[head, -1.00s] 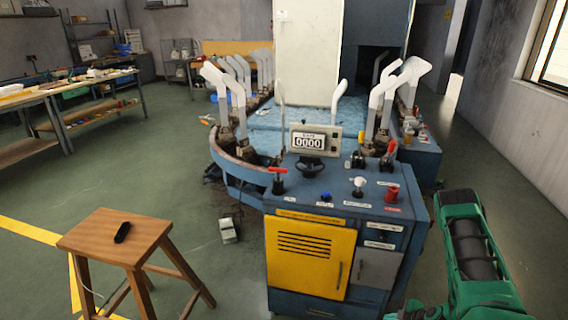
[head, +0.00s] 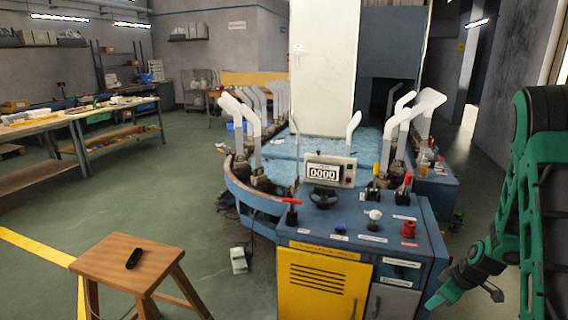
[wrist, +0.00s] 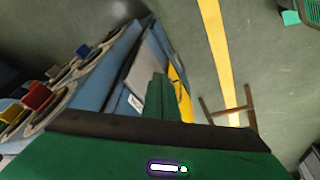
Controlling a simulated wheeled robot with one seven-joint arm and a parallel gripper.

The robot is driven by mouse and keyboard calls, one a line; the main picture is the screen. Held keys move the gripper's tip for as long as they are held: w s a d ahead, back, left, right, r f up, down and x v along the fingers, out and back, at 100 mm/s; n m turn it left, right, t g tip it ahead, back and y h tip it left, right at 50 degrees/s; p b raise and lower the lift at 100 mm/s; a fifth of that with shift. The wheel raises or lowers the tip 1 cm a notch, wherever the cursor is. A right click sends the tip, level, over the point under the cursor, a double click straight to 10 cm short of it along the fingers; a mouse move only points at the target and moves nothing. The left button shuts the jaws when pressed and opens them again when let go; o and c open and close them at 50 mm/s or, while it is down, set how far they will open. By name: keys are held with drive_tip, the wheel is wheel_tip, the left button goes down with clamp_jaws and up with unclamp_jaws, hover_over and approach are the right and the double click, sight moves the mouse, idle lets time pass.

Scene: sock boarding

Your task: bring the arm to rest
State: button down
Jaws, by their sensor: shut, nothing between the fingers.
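My arm (head: 540,190), green and black, stands folded at the right edge of the head view, to the right of the blue control console (head: 350,225). Its lower end slants down and left to my gripper (head: 435,301), beside the console's right side. In the wrist view my gripper (wrist: 158,82) shows as narrow green fingers, shut and empty. The console's blue body and yellow door (wrist: 180,92) show past the fingers there. I cannot tell the exact gap between gripper and console.
The boarding machine with white sock forms (head: 258,110) stands behind the console. A workbench (head: 75,115) stands at the left. Floor between stool and bench is open.

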drive_tip(key=s+a+r+m+g+h, duration=0.25)
drive_tip(key=s+r+m, duration=0.65)
drive_tip(key=s+r, duration=1.3)
drive_tip(key=s+a+r+m, duration=0.1)
drive_tip(key=s+r+m, duration=0.1)
drive_tip(key=s, duration=0.2)
drive_tip(key=s+a+r+m+g, duration=0.1)
drive_tip(key=s+r+m, duration=0.1)
drive_tip(key=s, duration=0.3)
drive_tip(key=shift+s+a+m+y, duration=0.3)
drive_tip(key=shift+m+y, duration=0.1)
drive_tip(key=shift+y, duration=0.05)
drive_tip(key=shift+r, duration=0.1)
drive_tip(key=shift+w+f, duration=0.25)
drive_tip(key=shift+w, duration=0.35)
